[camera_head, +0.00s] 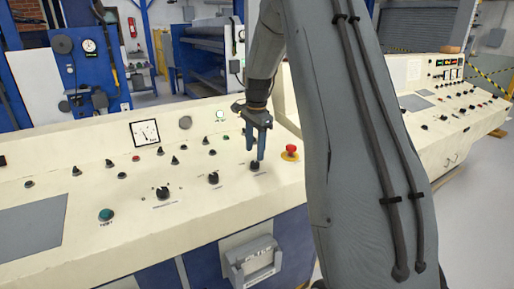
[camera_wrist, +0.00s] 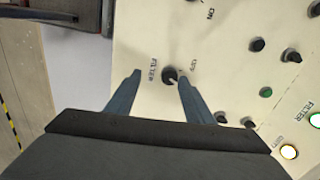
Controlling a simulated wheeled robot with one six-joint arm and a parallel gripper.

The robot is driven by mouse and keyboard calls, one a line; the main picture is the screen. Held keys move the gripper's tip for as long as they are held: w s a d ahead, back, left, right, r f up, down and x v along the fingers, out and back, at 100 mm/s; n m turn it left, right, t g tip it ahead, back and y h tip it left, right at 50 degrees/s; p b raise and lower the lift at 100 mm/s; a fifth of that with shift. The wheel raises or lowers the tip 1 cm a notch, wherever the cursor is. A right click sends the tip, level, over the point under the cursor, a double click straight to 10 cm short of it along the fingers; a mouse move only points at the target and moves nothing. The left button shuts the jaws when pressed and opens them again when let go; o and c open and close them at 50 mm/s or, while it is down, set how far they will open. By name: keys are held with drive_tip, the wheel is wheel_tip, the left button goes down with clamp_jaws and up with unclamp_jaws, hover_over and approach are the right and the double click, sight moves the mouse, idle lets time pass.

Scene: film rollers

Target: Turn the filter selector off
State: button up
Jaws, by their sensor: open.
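The filter selector is a small black rotary knob (camera_wrist: 170,76) with a light pointer line, on the cream panel (camera_wrist: 140,50). In the wrist view the words FILTER and OFF are printed on either side of it. The pointer slants toward the lower right of that view; I cannot tell which setting it marks. My gripper (camera_wrist: 157,75) is open, its two blue fingers on either side of the knob, with no clear contact. In the head view the gripper (camera_head: 257,150) points down just above the knob (camera_head: 255,165).
A red emergency button (camera_head: 290,151) stands close to the right of the knob. Other black knobs (camera_head: 213,178) (camera_head: 163,192) lie to the left, with a green TEST button (camera_head: 106,214). A lit white FILTER lamp (camera_wrist: 289,151) shows in the wrist view. A gauge (camera_head: 145,132) sits farther back.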

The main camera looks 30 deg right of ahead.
sight(255, 162)
drive_tip(key=shift+w+d+r+m+p, duration=0.25)
drive_tip(key=shift+w+d+m, duration=0.15)
drive_tip(key=shift+w, duration=0.15)
drive_tip(key=shift+w+d+r+m+p, duration=0.2)
drive_tip(key=shift+w+d+m, duration=0.15)
drive_tip(key=shift+w, duration=0.2)
drive_tip(key=shift+w+d+f, duration=0.15)
drive_tip(key=shift+f, duration=0.05)
drive_tip(key=f, duration=0.2)
drive_tip(key=f+p, duration=0.1)
drive_tip(key=f, duration=0.2)
drive_tip(key=f+p, duration=0.1)
drive_tip(key=f, duration=0.1)
drive_tip(key=shift+w+f, duration=0.15)
drive_tip(key=shift+w, duration=0.25)
drive_tip(key=shift+c, duration=0.2)
drive_tip(key=c, duration=1)
